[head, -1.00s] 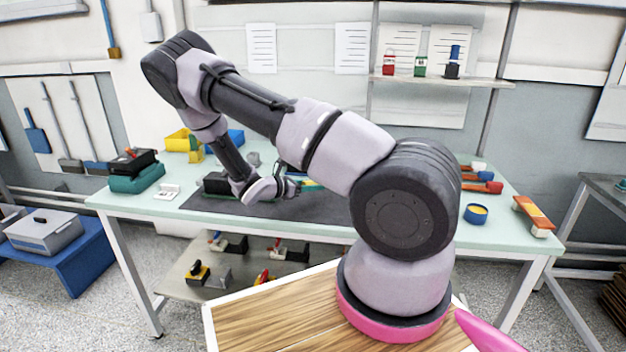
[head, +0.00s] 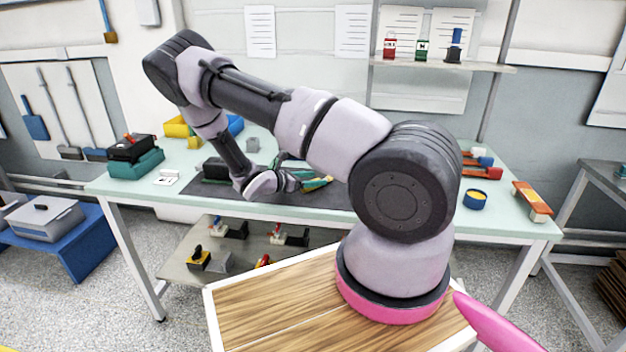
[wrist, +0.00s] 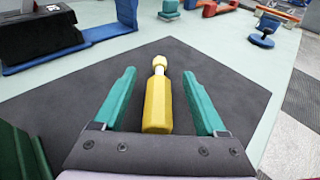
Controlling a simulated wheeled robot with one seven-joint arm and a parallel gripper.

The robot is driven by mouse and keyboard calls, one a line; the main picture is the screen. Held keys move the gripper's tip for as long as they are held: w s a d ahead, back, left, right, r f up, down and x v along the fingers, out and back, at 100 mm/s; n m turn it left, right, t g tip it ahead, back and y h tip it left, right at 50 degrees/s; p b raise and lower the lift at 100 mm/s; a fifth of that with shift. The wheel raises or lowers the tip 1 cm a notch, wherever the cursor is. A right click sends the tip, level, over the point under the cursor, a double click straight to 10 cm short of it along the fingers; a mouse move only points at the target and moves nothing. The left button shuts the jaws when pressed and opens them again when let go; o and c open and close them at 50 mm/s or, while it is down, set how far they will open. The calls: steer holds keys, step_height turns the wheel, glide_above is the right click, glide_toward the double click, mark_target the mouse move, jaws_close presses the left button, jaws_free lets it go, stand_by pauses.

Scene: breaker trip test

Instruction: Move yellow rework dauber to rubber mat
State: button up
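The yellow dauber (wrist: 157,103), with a pale cream tip, lies on the dark rubber mat (wrist: 215,75) in the wrist view, its tip pointing away from my gripper. My gripper (wrist: 158,88) is open, its two teal fingers on either side of the dauber with a clear gap at each side. In the head view the gripper (head: 305,172) is low over the mat (head: 232,202) on the workbench, and a bit of yellow of the dauber (head: 317,185) shows by the fingers. The dauber's near end is close to the gripper's palm.
A black box (wrist: 40,33) on a blue base stands at the left of the mat in the wrist view. A blue stand (wrist: 263,30) is at the far right. On the bench, a round blue pot (head: 475,199) and red-handled tools (head: 482,173) are at the right. The mat around the dauber is clear.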

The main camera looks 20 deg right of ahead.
steer(key=v, duration=1.1)
steer(key=shift+d, duration=0.1)
steer(key=shift+r, duration=0.1)
stand_by(0.4)
steer(key=s+a+r+m+t+y, duration=0.1)
steer(key=s+r+m+y, duration=0.4)
steer(key=r, duration=0.8)
steer(key=s+a+r+m+t+y, duration=0.1)
steer(key=s+r+m+t+y, duration=0.1)
steer(key=s+r+m+y, duration=0.4)
steer(key=s+a+r+m+t+y, duration=0.1)
steer(key=s+r+m+y, duration=0.4)
steer(key=s+r+m, duration=0.8)
step_height(320, 180, up, 9)
steer(key=shift+s+a+f+y, duration=0.15)
steer(key=shift+s+a+y, duration=0.15)
steer(key=shift+s+y, duration=0.1)
